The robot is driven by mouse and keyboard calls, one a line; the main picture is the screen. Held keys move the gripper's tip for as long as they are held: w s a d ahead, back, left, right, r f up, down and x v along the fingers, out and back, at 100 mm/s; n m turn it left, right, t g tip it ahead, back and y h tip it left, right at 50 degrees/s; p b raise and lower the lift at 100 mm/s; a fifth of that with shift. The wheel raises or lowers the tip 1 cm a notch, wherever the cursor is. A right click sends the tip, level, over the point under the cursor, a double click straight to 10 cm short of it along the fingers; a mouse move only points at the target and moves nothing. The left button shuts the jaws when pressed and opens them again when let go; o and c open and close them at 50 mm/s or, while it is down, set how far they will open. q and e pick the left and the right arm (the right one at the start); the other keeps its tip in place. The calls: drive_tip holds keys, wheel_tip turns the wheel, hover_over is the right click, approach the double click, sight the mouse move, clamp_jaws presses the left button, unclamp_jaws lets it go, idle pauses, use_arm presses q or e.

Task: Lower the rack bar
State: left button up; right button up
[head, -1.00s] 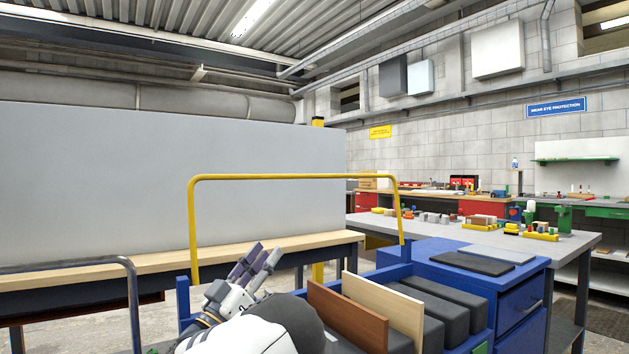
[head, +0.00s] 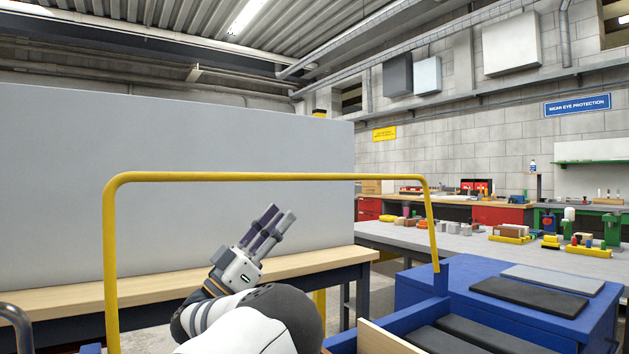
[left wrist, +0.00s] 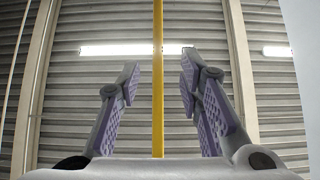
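The yellow rack bar (head: 265,177) stands raised as a tall hoop, its two legs going down at the left and right. My left gripper (head: 281,212) points up with its fingers just below the bar's top run in the head view. In the left wrist view the gripper (left wrist: 158,85) is open, and the yellow bar (left wrist: 158,60) crosses the gap between the spread fingers. Neither finger appears to touch it; the depth between bar and fingers is hard to judge. My right gripper is out of view.
A large grey board (head: 170,190) stands on a wood-topped bench (head: 150,290) behind the bar. A blue cabinet (head: 420,290) with dark pads is at the right. A grey table (head: 470,245) with small parts stands beyond. A grey rail (head: 20,325) shows at lower left.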

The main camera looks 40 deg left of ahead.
sight(315, 177)
use_arm(q)
drive_tip(key=x, duration=0.7)
drive_tip(key=p+x, duration=0.1)
drive_tip(key=x, duration=0.2)
drive_tip(key=shift+d+r, duration=0.35)
drive_tip(key=shift+r, duration=0.05)
drive_tip(key=shift+w+r, duration=0.3)
drive_tip(key=shift+w, duration=0.15)
clamp_jaws()
